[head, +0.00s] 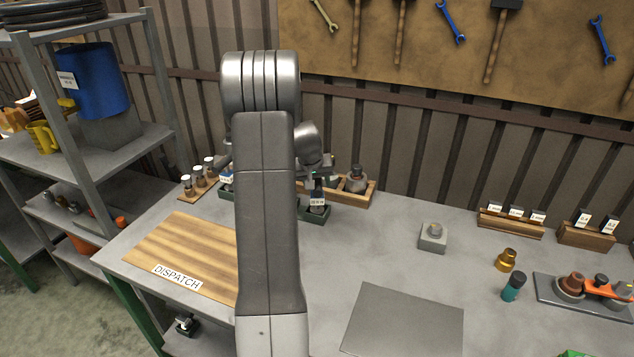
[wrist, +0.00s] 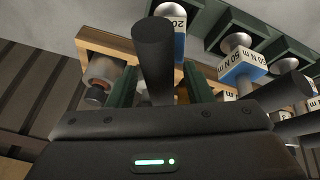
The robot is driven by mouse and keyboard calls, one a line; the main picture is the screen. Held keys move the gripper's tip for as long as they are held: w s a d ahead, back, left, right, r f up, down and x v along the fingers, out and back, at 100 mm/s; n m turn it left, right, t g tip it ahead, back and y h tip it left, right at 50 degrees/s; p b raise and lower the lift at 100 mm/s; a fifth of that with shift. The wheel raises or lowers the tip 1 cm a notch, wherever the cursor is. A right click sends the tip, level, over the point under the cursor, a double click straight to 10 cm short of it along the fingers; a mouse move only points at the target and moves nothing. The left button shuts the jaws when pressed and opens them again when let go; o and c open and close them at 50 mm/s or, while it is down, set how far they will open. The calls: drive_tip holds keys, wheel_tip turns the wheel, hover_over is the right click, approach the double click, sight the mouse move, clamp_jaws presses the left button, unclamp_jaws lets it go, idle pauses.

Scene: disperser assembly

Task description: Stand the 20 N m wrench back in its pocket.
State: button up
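The 20 N m wrench's label (head: 318,203) shows just above a dark green pocket (head: 315,213) at the back of the bench in the head view. My gripper (head: 319,172) is directly above it, partly hidden by my arm. In the wrist view, a thick black handle (wrist: 153,62) stands in front of the middle of my gripper, and a label reading "20" (wrist: 174,16) shows beside its upper end. The finger contact is hidden, so I cannot tell whether the fingers hold the handle. How deep the wrench sits in the pocket is also hidden.
Other labelled wrenches, including one marked 50 N m (wrist: 243,68), stand close on the right in the wrist view. A wooden box (head: 352,193) adjoins the pocket. The dispatch board (head: 185,245) lies left; a grey block (head: 433,238) stands right, with clear bench between.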

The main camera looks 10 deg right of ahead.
drive_tip(key=shift+r, duration=0.15)
drive_tip(key=shift+r, duration=0.2)
drive_tip(key=b+v, duration=0.1)
drive_tip(key=v, duration=1)
drive_tip(key=shift+r, duration=0.3)
drive_tip(key=shift+s, duration=0.15)
